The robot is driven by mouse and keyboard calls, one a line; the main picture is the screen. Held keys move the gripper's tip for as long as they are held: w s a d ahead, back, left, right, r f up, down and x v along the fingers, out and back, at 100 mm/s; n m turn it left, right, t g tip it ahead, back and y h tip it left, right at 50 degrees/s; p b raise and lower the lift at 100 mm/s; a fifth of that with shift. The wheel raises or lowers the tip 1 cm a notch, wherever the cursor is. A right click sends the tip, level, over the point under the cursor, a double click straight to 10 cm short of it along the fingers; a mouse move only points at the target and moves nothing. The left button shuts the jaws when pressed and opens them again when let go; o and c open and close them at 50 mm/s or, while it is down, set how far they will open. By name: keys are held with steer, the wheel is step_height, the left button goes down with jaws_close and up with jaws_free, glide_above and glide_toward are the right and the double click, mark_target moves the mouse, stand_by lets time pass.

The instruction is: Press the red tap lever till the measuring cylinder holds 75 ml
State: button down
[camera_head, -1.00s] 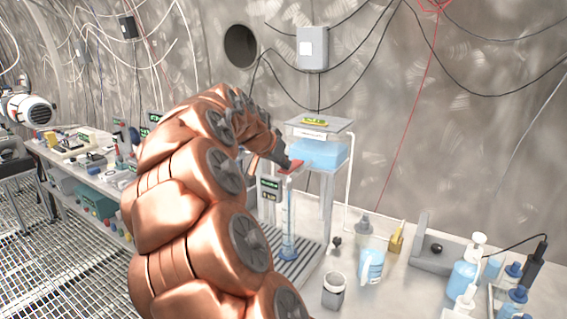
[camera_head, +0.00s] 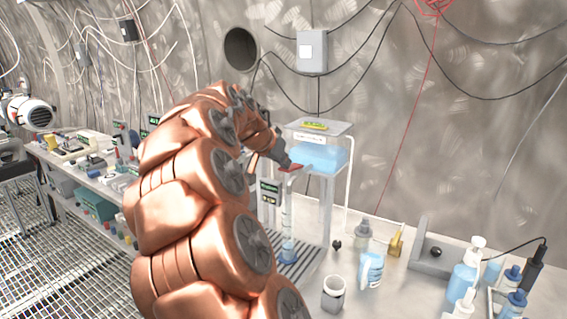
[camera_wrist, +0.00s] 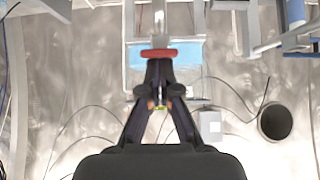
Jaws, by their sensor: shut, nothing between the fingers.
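The red tap lever (camera_head: 292,168) sticks out at the front of the dispenser, below the blue water tank (camera_head: 318,157). My gripper (camera_head: 284,162) is shut and empty, with its tips at the lever. In the wrist view the red lever (camera_wrist: 159,53) lies right at the closed fingertips (camera_wrist: 160,66); they seem to touch it. The measuring cylinder (camera_head: 288,228) stands upright below the tap on a slatted tray. Some blue shows in it, but its marks and exact level are too small to read.
A small display panel (camera_head: 269,188) stands left of the cylinder. A grey cup (camera_head: 333,293), a blue jug (camera_head: 370,270) and several bottles (camera_head: 466,277) stand on the bench to the right. A grey wall box (camera_head: 312,51) hangs above the tank.

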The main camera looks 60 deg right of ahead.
steer(key=r, duration=0.1)
steer(key=r+p, duration=0.1)
steer(key=r, duration=0.1)
steer(key=r+p, duration=0.1)
steer(key=shift+w+d+r, duration=0.1)
steer(key=shift+d+r, duration=0.15)
steer(key=shift+d, duration=0.1)
steer(key=d+r+b+v, duration=0.1)
steer(key=b+v, duration=0.1)
steer(key=v, duration=0.7)
steer(key=shift+r+b, duration=0.25)
steer(key=shift+b, duration=0.05)
stand_by(0.3)
